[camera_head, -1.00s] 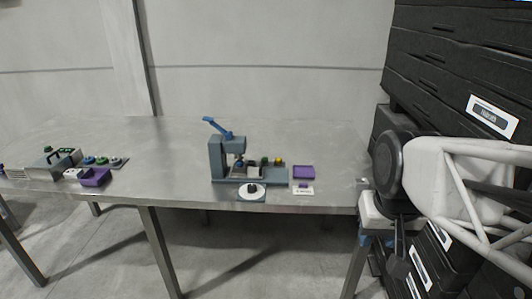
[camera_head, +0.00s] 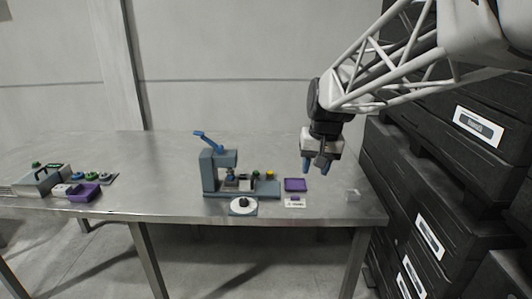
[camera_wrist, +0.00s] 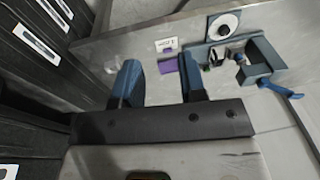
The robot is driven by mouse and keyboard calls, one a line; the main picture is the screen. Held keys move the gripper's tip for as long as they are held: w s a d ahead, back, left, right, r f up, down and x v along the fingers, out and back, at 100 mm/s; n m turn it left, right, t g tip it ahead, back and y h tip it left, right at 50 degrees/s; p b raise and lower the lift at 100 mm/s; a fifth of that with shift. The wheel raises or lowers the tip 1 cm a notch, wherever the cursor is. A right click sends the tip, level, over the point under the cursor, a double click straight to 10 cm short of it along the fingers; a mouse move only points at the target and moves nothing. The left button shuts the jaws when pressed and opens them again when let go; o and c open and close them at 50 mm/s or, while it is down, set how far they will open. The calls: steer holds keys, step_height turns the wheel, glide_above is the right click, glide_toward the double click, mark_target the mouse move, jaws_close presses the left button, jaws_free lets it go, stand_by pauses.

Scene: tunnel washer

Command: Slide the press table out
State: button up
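The press (camera_head: 222,172) is a blue-grey frame with a blue lever (camera_head: 212,142) raised on top. It stands on the metal table, and its low base runs to the right. The press table (camera_head: 246,182) appears to be the small light block on that base beside the press head; its exact position is hard to tell. The press also shows in the wrist view (camera_wrist: 262,62). My gripper (camera_head: 317,166) is above the table's right part, right of the press and apart from it. Its two blue fingers (camera_wrist: 160,82) are spread with nothing between them.
A purple tray (camera_head: 296,185) and a white label card (camera_head: 294,203) lie right of the press. A round white dial (camera_head: 243,205) is in front. A clear small box (camera_head: 352,195) sits near the right edge. Black crates (camera_head: 440,170) are stacked at right. Another station (camera_head: 40,180) stands far left.

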steer(key=w+a+f, duration=0.2)
steer(key=w+a, duration=0.2)
steer(key=w, duration=0.4)
steer(key=w+a+f, duration=0.3)
steer(key=w, duration=0.5)
steer(key=g+y, duration=0.1)
glide_toward(252, 177)
steer(key=shift+w+d+f, duration=0.1)
steer(key=shift+d+f, duration=0.05)
steer(key=shift+f, duration=0.15)
steer(key=shift+f, duration=0.15)
steer(key=shift+a+f, duration=0.25)
steer(key=shift+f, duration=1)
steer(key=shift+a+f, duration=0.25)
steer(key=shift+f, duration=1)
steer(key=shift+a+f, duration=0.25)
steer(key=shift+f, duration=0.95)
jaws_close()
